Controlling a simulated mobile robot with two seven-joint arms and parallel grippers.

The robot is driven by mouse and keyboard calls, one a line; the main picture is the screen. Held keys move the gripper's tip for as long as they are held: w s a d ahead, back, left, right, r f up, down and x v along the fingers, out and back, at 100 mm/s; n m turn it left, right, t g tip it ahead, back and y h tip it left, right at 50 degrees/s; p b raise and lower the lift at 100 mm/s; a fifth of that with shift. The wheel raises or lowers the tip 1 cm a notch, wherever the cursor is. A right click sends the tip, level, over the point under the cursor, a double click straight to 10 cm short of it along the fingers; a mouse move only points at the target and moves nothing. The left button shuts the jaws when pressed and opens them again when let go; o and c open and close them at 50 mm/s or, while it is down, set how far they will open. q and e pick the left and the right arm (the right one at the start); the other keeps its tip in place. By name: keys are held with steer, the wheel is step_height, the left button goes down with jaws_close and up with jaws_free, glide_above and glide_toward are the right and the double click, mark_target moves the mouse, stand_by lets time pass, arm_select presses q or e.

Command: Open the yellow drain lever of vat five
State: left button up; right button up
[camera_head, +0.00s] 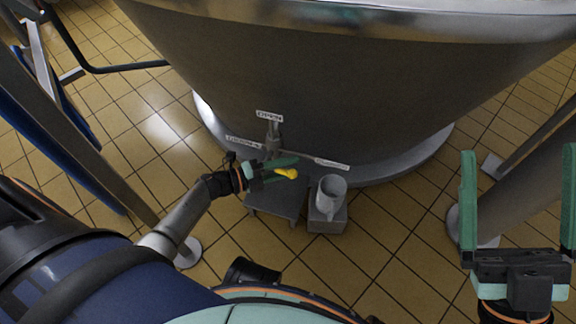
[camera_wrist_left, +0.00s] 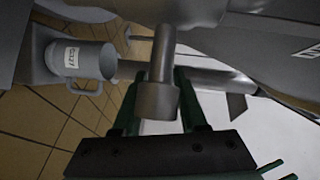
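The big grey metal vat (camera_head: 300,75) fills the upper middle of the head view, with a vertical drain pipe (camera_head: 273,133) low on its front. The yellow lever (camera_head: 288,173) shows at my left gripper's (camera_head: 281,168) green fingertips, below that pipe. Its other end is hidden by the fingers. In the left wrist view, the two fingers (camera_wrist_left: 156,105) stand apart with a grey pipe fitting (camera_wrist_left: 158,95) in front of the gap. The lever does not show there, so I cannot tell whether they grip it. My right gripper (camera_head: 517,195) is open and empty at far right.
A grey mug (camera_head: 331,188) stands on a small block (camera_head: 328,222) right of the left gripper. The mug also shows in the left wrist view (camera_wrist_left: 92,62). A dark low stand (camera_head: 268,204) lies below the gripper. Small labels (camera_head: 269,116) surround the pipe. Tiled floor is open around.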

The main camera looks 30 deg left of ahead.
arm_select(q)
jaws_close()
stand_by(1.1)
